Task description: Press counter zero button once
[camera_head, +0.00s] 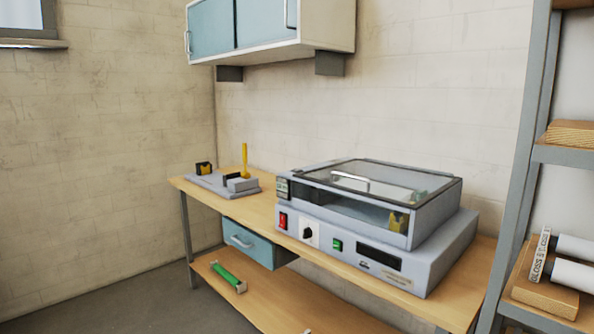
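The grey roll laminator (440,258) sits on the wooden bench, its clear lid (380,180) down. Its front panel carries a red switch (283,220), a black knob (308,233) on a pale plate, a green button (337,245) and a dark display window (379,256). A small dark-faced box (283,188), perhaps a counter, is at the lid's left front corner; its markings are too small to read. I cannot tell which part is the counter zero button. Neither of my grippers is in view.
The wooden bench (265,216) also holds a grey device with a yellow lever (244,160) at left. A blue drawer (247,243) hangs below. A green roll (227,274) lies on the lower shelf. A wall cabinet (265,25) hangs above; a rack (519,190) stands right.

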